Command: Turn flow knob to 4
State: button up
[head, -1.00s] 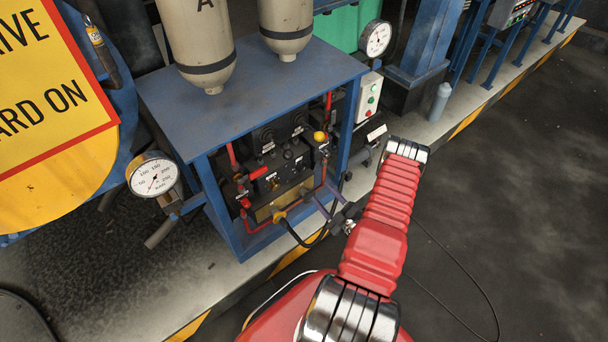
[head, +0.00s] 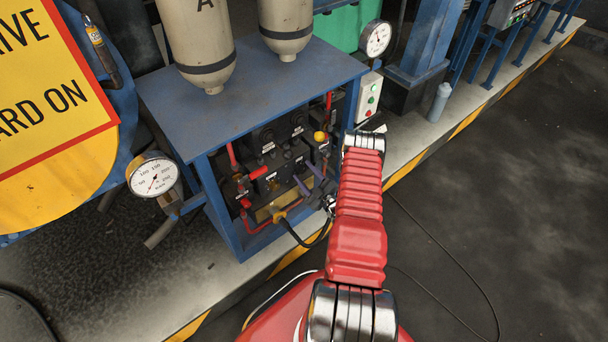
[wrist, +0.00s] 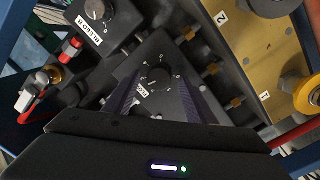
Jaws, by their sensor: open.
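A small dark round knob (wrist: 158,77) with marks around it sits on a black block in the wrist view. A white label (wrist: 142,90) beside it is partly hidden and hard to read; I take this to be the flow knob, but its setting is not legible. My gripper (wrist: 160,86) is open, with one finger on each side of this knob in the picture. I cannot tell whether the fingers touch it. In the head view my gripper (head: 308,179) reaches into the blue frame in front of the black panel (head: 278,180).
A larger knob (wrist: 97,10) with a white label is at the upper left of the wrist view. A brass plate (wrist: 235,45) marked 1 and 2 and a yellow round part (wrist: 308,95) lie to the right. Red hoses and the blue frame (head: 255,80) surround the panel.

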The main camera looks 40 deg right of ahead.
jog(key=shift+w, duration=0.1)
jog(key=shift+c, duration=0.4)
jog(key=c, duration=0.9)
jog(key=shift+a, duration=0.4)
jog(key=shift+c, duration=0.3)
jog(key=shift+d, duration=0.3)
jog(key=shift+f, duration=0.1)
